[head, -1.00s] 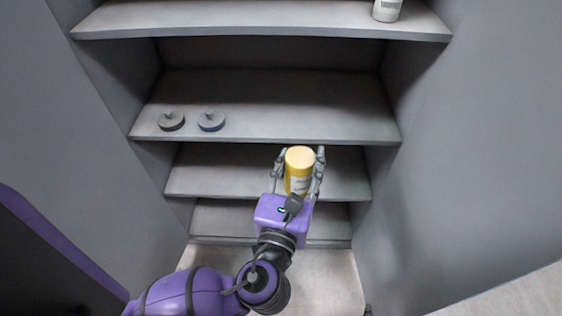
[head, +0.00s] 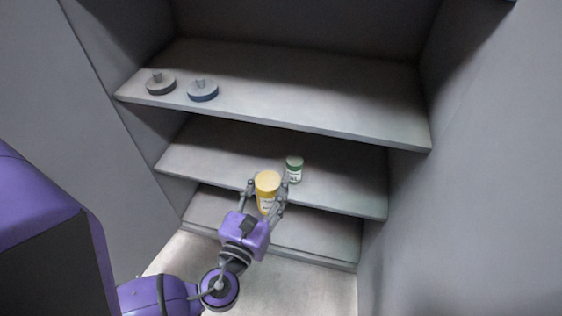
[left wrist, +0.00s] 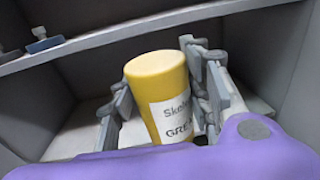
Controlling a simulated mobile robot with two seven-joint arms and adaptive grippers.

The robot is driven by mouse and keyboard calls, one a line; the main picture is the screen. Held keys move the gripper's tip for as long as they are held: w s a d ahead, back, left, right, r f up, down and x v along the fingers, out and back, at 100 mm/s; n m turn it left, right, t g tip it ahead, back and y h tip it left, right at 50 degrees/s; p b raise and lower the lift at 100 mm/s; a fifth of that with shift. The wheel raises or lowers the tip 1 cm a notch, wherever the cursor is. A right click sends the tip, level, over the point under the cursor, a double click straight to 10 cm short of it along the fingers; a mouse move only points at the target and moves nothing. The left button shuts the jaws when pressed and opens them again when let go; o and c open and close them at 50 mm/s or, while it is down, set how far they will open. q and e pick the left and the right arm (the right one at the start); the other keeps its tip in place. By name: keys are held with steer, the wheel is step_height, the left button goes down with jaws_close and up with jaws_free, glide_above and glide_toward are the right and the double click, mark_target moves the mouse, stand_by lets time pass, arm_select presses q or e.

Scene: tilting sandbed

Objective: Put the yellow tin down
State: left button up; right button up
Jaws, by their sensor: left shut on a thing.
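The yellow tin (head: 267,182) is upright between the fingers of my left gripper (head: 266,192), in front of the shelves. My left gripper is shut on it. In the left wrist view the tin (left wrist: 158,85) has a yellow top and a white label with dark letters. The gripper's fingers (left wrist: 160,92) stand on both sides of it. I cannot tell whether the tin's bottom touches a shelf, as the gripper hides it. My right gripper is not in view.
A green and white tin (head: 294,168) stands on the middle shelf (head: 345,185), just behind and right of the yellow tin. Two round knobbed discs, one grey (head: 160,83) and one blue (head: 203,90), lie on the shelf above. The middle shelf's right part is bare.

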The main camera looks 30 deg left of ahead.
arm_select(q)
steer(key=w+a+f+n+y+b, duration=0.1)
steer(key=w+a+f+b, duration=0.35)
steer(key=a+b, duration=0.35)
steer(key=w+a+f+b, duration=0.4)
steer(key=a+f+b, duration=0.15)
steer(key=a, duration=0.35)
steer(key=shift+y, duration=0.4)
steer(key=w+a+f+b, duration=0.1)
steer(key=w+f+b, duration=0.2)
steer(key=w+f, duration=0.1)
steer(key=w+a+f+b, duration=0.1)
steer(key=w+f+b, duration=0.2)
steer(key=w+f, duration=0.1)
steer(key=w+a+f+b, duration=0.1)
steer(key=w+f+b, duration=0.2)
steer(key=w+f, duration=0.1)
steer(key=shift+w+a+f, duration=0.2)
steer(key=shift+w, duration=0.25)
steer(key=shift+w+a+f, duration=0.15)
steer(key=shift+w, duration=0.25)
steer(key=shift+r, duration=0.2)
steer(key=shift+f, duration=0.2)
steer(key=o, duration=1.5)
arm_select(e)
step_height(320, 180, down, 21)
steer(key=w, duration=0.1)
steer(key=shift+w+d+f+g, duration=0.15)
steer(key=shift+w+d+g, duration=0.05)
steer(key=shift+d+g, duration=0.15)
